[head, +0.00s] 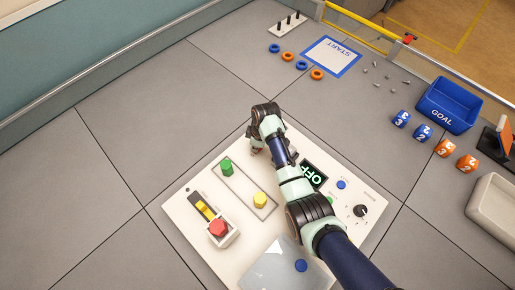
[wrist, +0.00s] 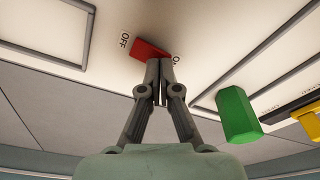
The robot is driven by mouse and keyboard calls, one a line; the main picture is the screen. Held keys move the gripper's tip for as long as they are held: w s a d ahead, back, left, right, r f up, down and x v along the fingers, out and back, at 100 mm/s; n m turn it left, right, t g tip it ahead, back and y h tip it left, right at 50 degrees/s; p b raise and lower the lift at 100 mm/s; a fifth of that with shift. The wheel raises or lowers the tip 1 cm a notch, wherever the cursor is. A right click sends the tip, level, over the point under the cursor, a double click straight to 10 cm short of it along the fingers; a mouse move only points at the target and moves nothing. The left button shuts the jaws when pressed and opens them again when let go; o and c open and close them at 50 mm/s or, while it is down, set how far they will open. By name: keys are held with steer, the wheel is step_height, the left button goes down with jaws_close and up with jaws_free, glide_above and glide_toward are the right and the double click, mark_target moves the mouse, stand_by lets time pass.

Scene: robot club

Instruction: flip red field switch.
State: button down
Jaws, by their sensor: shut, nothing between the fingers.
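The red field switch (wrist: 150,48) is a small red rocker on the white control panel (head: 180,208), seen in the wrist view between an "OFF" label and a partly covered "ON" label. My gripper (wrist: 160,62) is shut and empty. Its fingertips overlap the switch's edge on the ON side in the wrist view; I cannot tell whether they touch it. In the head view my gripper (head: 256,152) is low over the panel's far edge, and my arm hides the switch. A dark display (head: 314,177) on the panel reads "OFF".
The panel also bears a green peg (head: 227,167), a yellow peg (head: 260,199), a red button (head: 218,228), a yellow slider (head: 206,210), a black knob (head: 361,211) and blue buttons. A blue GOAL bin (head: 447,106) and numbered cubes stand right. Floor at left is clear.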

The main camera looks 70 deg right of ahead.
steer(key=shift+f, duration=0.45)
steer(key=shift+r, duration=0.1)
step_height(320, 180, up, 7)
steer(key=p, duration=0.7)
stand_by(0.4)
